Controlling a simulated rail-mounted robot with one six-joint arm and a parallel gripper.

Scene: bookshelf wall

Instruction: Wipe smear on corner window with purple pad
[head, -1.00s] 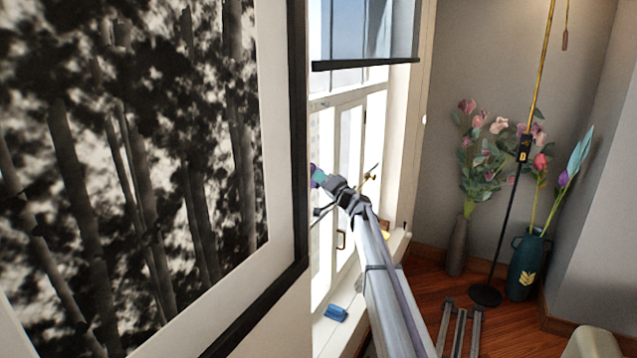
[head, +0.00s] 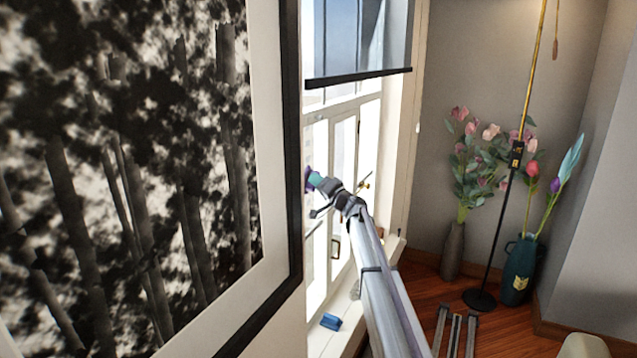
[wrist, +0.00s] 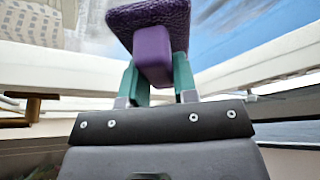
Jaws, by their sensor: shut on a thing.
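My gripper (head: 315,181) reaches in front of the tall corner window (head: 342,165), near the edge of the picture frame at its left. Its teal fingers (wrist: 156,78) are shut on the purple block-like handle of the purple pad (wrist: 150,18). The pad's wide textured head points away from my gripper. In the head view only a small bit of the purple pad (head: 308,178) shows. I cannot tell whether the pad touches the glass. I cannot make out the smear with certainty; pale streaks behind the pad in the wrist view could be cloud or glass marks.
A large framed picture (head: 130,170) fills the left. A dark blind (head: 357,40) hangs over the upper window. A blue object (head: 330,321) lies on the sill. Window handles jut out near my arm. Flower vases (head: 520,270) and a thin pole (head: 500,215) stand at right.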

